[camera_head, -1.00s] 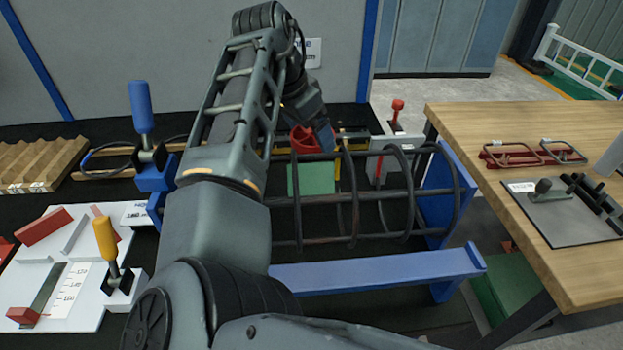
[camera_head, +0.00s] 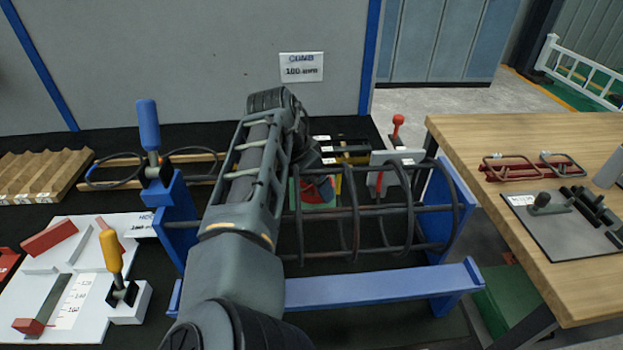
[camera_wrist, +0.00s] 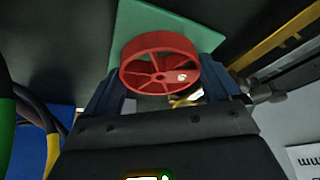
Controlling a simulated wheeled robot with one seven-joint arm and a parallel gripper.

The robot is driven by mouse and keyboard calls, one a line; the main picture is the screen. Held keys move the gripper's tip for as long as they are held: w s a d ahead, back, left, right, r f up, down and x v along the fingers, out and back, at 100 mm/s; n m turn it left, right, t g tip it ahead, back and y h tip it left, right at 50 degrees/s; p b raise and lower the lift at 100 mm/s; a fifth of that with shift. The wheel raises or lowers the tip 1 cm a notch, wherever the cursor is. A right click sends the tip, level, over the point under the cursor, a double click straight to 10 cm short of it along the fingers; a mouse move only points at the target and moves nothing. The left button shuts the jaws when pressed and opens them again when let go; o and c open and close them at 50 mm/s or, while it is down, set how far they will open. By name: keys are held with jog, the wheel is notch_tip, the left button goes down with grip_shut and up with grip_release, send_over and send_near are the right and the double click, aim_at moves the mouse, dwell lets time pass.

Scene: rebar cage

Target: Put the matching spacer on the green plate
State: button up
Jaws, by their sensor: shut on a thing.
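A red wheel-shaped spacer (camera_wrist: 160,65) with spokes and a small white mark sits between my fingers in the wrist view. My gripper (camera_wrist: 163,82) is shut on it. The green plate (camera_wrist: 203,32) lies behind the spacer, which covers part of it. In the head view the red spacer (camera_head: 318,189) appears over the plate, behind the bars of the cage. My arm hides much of the gripper there. I cannot tell whether the spacer touches the plate.
The dark rebar cage (camera_head: 355,222) stands between blue end supports, close in front of the spacer. A grey block with a red lever (camera_head: 396,128) is to the right. A blue-handled clamp (camera_head: 147,130) is left of my arm. A wooden table (camera_head: 560,240) stands at right.

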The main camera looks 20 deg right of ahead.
jog(key=shift+f, duration=0.2)
jog(key=o, duration=0.7)
jog(key=b+v, duration=0.1)
jog(key=v, duration=1.1)
jog(key=shift+r, duration=0.2)
